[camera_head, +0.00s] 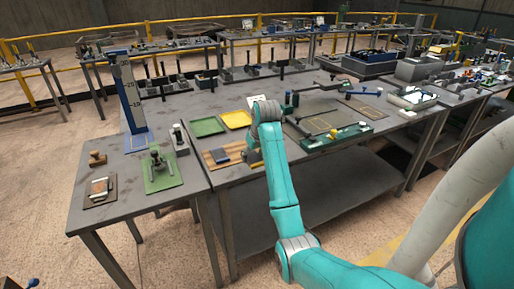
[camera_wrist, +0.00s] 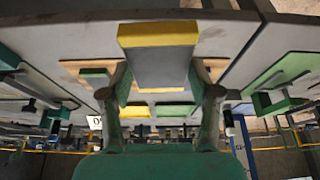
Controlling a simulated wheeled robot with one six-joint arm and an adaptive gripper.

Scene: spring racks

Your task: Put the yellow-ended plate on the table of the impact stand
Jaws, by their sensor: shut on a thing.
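My gripper (camera_wrist: 160,92) is shut on the yellow-ended plate (camera_wrist: 160,68), a grey plate with a yellow end (camera_wrist: 158,34) that points to the top of the wrist view. The plate is held between the two dark fingers. In the head view my gripper (camera_head: 252,156) is over the wooden board (camera_head: 222,156), and the arm hides most of the plate. A tall blue column with a number scale (camera_head: 130,95) stands on the left table; it may be the impact stand.
A green tray (camera_head: 207,127) and a yellow tray (camera_head: 236,119) lie behind the board. A green-based fixture (camera_head: 162,172) and a small block on a brown mat (camera_head: 100,190) are on the left table. A green-framed fixture (camera_head: 335,136) is to the right.

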